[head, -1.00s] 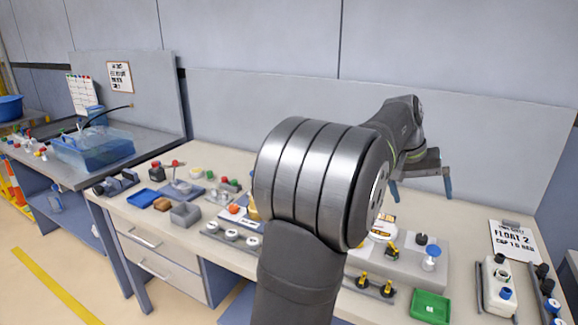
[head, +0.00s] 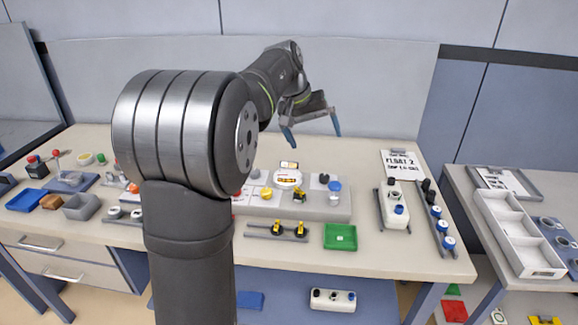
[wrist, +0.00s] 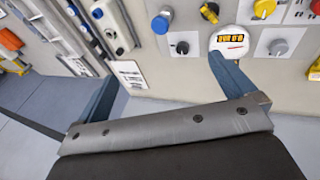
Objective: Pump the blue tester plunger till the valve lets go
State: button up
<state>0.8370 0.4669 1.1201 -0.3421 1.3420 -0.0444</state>
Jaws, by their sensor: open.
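The tester is a grey block (head: 270,208) on the bench, with a round gauge (head: 288,178) on it. A blue-capped plunger (head: 334,188) stands upright at its right end, near a black knob (head: 324,178). My gripper (head: 312,130) is open and empty, above and behind the block, apart from the plunger. In the wrist view, the blue plunger cap (wrist: 161,23) is at the top, beyond the fingers of my gripper (wrist: 168,90). The gauge (wrist: 229,40) there appears to read 0.0 BAR, with one finger overlapping its lower edge.
Yellow-and-black fittings (head: 277,228) sit in a rack in front of the block, with a green tray (head: 340,237) beside it. A white valve unit (head: 395,207) and a FLOAT 2 card (head: 400,164) are to the right. My arm hides the bench's left-middle part.

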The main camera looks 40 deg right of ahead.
jog(key=shift+s+f, duration=0.15)
jog(key=shift+f, duration=0.05)
jog(key=c, duration=0.7)
jog(key=s+f+t, duration=0.1)
jog(key=t, duration=0.1)
jog(key=s+f+n+t, duration=0.1)
jog(key=f+t, duration=0.1)
jog(key=shift+s+f+t, duration=0.2)
jog(key=shift+s+t, duration=0.1)
grip_shut()
jog(key=shift+s+d+f+m+t+h, duration=0.1)
jog(key=shift+s+d+m+t+h, duration=0.3)
jog(key=shift+s, duration=0.55)
jog(key=shift+s+d+f+m+t+h, duration=0.15)
jog(key=shift+s+t+h, duration=0.1)
jog(key=shift+s+t, duration=0.55)
jog(key=shift+s+d+f+m+t+h, duration=0.15)
jog(key=shift+s+d+t+h, duration=0.15)
jog(key=shift+s, duration=0.8)
